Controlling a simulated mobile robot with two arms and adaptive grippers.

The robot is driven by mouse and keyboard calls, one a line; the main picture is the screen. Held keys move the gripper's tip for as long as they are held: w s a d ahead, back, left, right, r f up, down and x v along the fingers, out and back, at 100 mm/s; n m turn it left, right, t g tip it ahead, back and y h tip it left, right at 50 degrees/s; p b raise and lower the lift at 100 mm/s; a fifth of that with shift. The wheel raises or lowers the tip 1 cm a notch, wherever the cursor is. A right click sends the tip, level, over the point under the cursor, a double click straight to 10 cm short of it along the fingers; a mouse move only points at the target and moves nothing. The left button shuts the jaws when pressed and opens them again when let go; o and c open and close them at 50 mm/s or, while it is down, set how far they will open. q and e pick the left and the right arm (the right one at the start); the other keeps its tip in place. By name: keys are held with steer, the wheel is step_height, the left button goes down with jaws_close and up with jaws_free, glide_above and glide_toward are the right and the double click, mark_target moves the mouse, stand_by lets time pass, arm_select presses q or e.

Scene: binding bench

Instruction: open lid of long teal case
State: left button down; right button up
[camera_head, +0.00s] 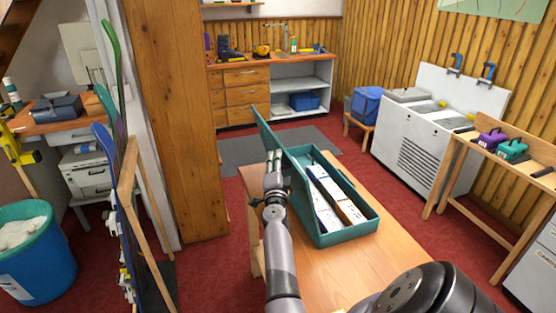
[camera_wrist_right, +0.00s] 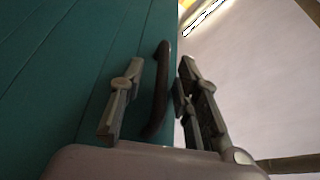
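The long teal case (camera_head: 352,233) sits on the wooden table. Its teal lid (camera_head: 283,150) stands raised along the left side, tilted upward, and the inside of the case shows. My right gripper (camera_head: 273,160) is at the lid, on its left, outer side. In the right wrist view, the dark curved handle (camera_wrist_right: 159,88) on the lid's teal face (camera_wrist_right: 70,75) lies between the two fingers of my right gripper (camera_wrist_right: 160,105). The fingers are apart, with a gap visible on each side of the handle. My left gripper is not in view.
Pale boxes (camera_head: 348,213) lie inside the case. The table (camera_head: 385,255) has bare room in front of the case. A wooden pillar (camera_head: 180,120) and leaning skis (camera_head: 105,150) stand to the left. A side bench (camera_head: 530,150) is at the right.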

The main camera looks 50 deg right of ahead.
steer(key=v, duration=0.5)
steer(key=shift+s+a, duration=0.25)
steer(key=shift+s, duration=0.05)
